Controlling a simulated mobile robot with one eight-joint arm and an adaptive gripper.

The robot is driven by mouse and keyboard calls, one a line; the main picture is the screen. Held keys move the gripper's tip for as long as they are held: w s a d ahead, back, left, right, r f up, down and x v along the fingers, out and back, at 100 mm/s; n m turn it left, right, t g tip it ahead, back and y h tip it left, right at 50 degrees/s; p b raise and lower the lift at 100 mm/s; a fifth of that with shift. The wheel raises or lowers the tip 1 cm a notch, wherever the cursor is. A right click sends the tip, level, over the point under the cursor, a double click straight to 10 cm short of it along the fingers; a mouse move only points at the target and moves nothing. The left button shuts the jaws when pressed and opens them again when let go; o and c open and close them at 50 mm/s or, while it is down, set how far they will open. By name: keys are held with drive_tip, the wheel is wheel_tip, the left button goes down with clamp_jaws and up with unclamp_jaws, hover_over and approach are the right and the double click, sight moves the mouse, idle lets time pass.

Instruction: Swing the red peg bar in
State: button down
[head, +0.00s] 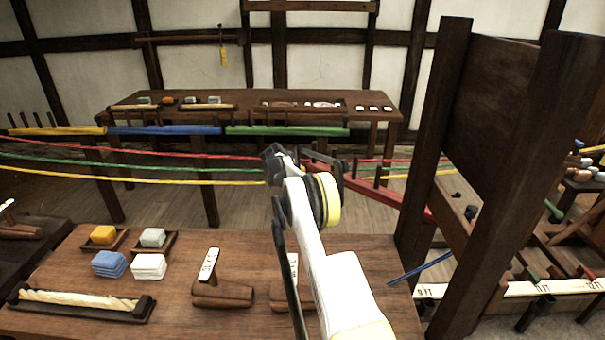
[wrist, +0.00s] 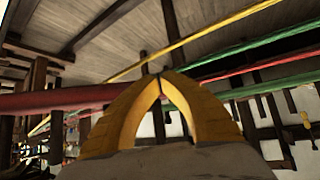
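The red peg bar (head: 385,192) slants from beside the wooden post at right up toward my gripper (head: 272,156). Dark upright pegs stand on it. Its far end is partly hidden behind my wrist in the head view. In the wrist view, the red bar (wrist: 55,99) comes in from the left and goes out of sight at the left finger. My gripper's yellow fingers (wrist: 160,77) meet at the tips, with an empty gap below them. I cannot tell whether the finger touches the bar. The yellow (head: 57,130), blue (head: 165,130) and green (head: 287,131) peg bars line up along the back table.
Red, green and yellow ropes (head: 130,163) stretch across behind my gripper. A tall wooden frame (head: 440,130) stands at right. A front table (head: 190,250) holds coloured blocks, wooden tools and a rope tray. Open floor (head: 265,206) shows between the tables.

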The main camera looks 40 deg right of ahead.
drive_tip(key=a+r+p, duration=0.2)
drive_tip(key=a+r, duration=0.3)
drive_tip(key=shift+s+r, duration=0.2)
drive_tip(key=shift+s, duration=0.25)
drive_tip(key=s+d+f+n+t+h+b, duration=0.15)
drive_tip(key=d+n+t+h, duration=0.35)
drive_tip(key=n, duration=0.6)
drive_tip(key=s+a+f+n+t+y, duration=0.3)
drive_tip(key=s+a+f+n+t, duration=0.1)
drive_tip(key=n, duration=0.9)
drive_tip(key=shift+s+a+f+t+b, duration=0.2)
drive_tip(key=shift+f+t+b, duration=0.1)
drive_tip(key=shift+t, duration=0.6)
drive_tip(key=shift+w, duration=0.1)
